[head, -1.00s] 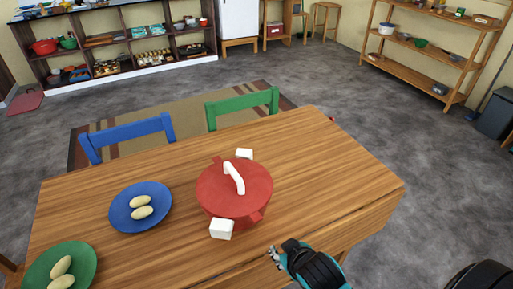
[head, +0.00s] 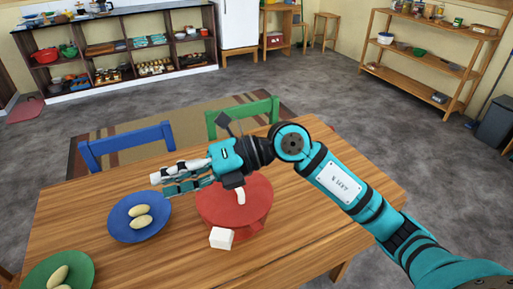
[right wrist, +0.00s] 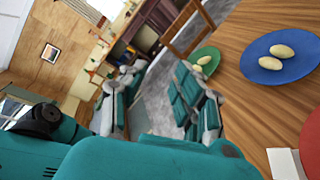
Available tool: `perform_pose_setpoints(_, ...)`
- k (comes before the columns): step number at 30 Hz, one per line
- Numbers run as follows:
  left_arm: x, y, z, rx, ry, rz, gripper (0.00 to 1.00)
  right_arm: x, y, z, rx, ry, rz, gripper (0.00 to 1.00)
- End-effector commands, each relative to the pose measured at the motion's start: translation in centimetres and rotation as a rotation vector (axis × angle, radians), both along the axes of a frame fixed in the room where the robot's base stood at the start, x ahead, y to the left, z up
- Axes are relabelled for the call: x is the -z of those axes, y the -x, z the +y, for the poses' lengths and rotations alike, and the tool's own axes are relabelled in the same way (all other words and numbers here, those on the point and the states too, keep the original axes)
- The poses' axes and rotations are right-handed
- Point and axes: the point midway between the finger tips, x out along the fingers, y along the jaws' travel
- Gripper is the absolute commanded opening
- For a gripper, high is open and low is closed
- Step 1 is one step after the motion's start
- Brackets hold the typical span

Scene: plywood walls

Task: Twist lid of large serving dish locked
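The large serving dish (head: 238,228) is red and stands on the wooden table, with a white block handle (head: 221,238) at its near side. Its red lid (head: 255,196) sits on top, with a white grip (head: 241,196) partly hidden behind my right gripper. A red tab at the lid's near edge lies to the right of the white block handle. My right gripper (head: 162,184) is above the table, fingers pointing left past the dish, open and empty. The right wrist view shows a gap between its fingers (right wrist: 158,105). My left gripper is not in view.
A blue plate (head: 120,225) and a green plate (head: 85,268), each with pale oval food, are left of the dish. A blue chair (head: 125,140) and a green chair (head: 262,106) stand at the far edge. The table's right part is clear.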

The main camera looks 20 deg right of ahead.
Motion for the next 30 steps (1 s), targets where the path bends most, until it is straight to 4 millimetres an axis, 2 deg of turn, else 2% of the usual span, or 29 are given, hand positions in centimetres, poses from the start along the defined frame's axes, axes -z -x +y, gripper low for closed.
perform_pose_setpoints(1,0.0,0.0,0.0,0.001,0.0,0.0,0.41,1.6,-1.4,-1.9,0.02,0.183,-0.025,0.3)
perform_pose_setpoints(3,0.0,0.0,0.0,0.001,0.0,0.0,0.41,3.5,-3.0,-5.1,0.066,0.415,-0.029,0.3)
perform_pose_setpoints(5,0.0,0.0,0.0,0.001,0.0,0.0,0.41,4.6,-4.4,-8.4,0.124,0.588,-0.017,0.3)
perform_pose_setpoints(6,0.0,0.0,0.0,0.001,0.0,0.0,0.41,4.8,-5.1,-10.5,0.165,0.686,-0.006,0.3)
perform_pose_setpoints(9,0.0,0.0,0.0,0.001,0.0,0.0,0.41,4.9,-6.3,-15.0,0.261,0.869,0.03,0.3)
perform_pose_setpoints(12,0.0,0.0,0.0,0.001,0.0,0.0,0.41,4.6,-6.7,-17.7,0.325,0.969,0.057,0.3)
perform_pose_setpoints(15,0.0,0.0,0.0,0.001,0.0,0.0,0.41,4.6,-6.9,-18.9,0.355,1.011,0.072,0.3)
perform_pose_setpoints(20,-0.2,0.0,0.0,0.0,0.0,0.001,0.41,6.1,-7.4,-18.7,0.355,1.019,0.079,0.3)
perform_pose_setpoints(30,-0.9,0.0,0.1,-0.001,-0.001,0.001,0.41,12.0,-9.7,-17.2,0.353,1.017,0.078,0.3)
